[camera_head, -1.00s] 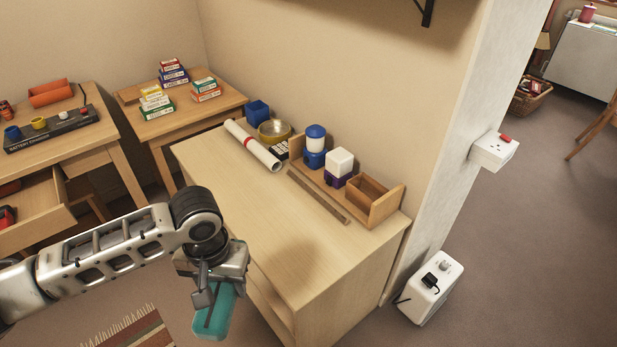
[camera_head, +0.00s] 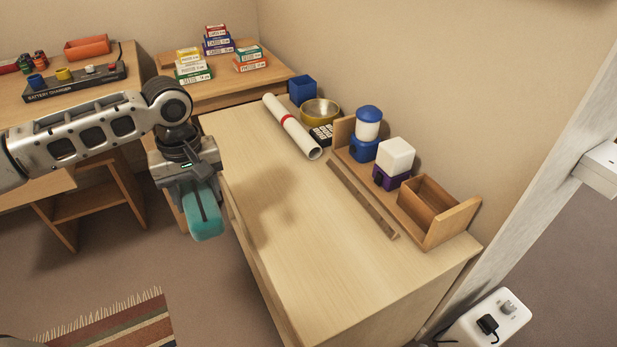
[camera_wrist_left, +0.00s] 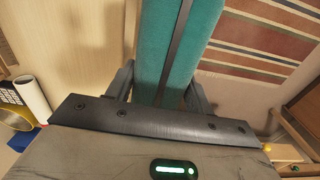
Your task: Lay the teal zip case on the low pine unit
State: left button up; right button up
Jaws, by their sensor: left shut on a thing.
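The teal zip case (camera_head: 204,217) hangs from my left gripper (camera_head: 195,190), whose fingers are shut on it. A dark strip runs down the case. The case is beside the left edge of the low pine unit (camera_head: 290,225), apparently above the floor. In the left wrist view the case (camera_wrist_left: 185,40) sits between the two fingers (camera_wrist_left: 158,95), and its far end is cut off. The pine unit's top also shows there at the left (camera_wrist_left: 75,45). My right gripper is in neither current view.
The unit's front and middle top are clear. A striped rug (camera_head: 120,325) lies on the floor.

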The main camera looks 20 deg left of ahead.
pick_arm(q)
jog(key=w+d+f+b, duration=0.2)
jog(key=w+d+f, duration=0.25)
jog(key=d, duration=0.35)
send_over(276, 233)
jog(key=a, duration=0.1)
jog(key=f, duration=0.3)
jog(key=shift+s+f+b, duration=0.4)
jog(key=shift+w+d+f, duration=0.3)
jog(key=shift+d+f, duration=0.15)
jog(key=shift+f, duration=0.2)
notch_tip(276, 233, down, 3)
jog(key=shift+w+d+f+b, duration=0.1)
jog(key=shift+f+b, duration=0.1)
jog(key=shift+b, duration=0.65)
pick_arm(e)
notch_tip(276, 233, down, 6)
jog(key=a, duration=0.1)
jog(key=shift+w+g, duration=0.2)
jog(key=shift+g, duration=0.2)
jog(key=shift+a+r, duration=0.1)
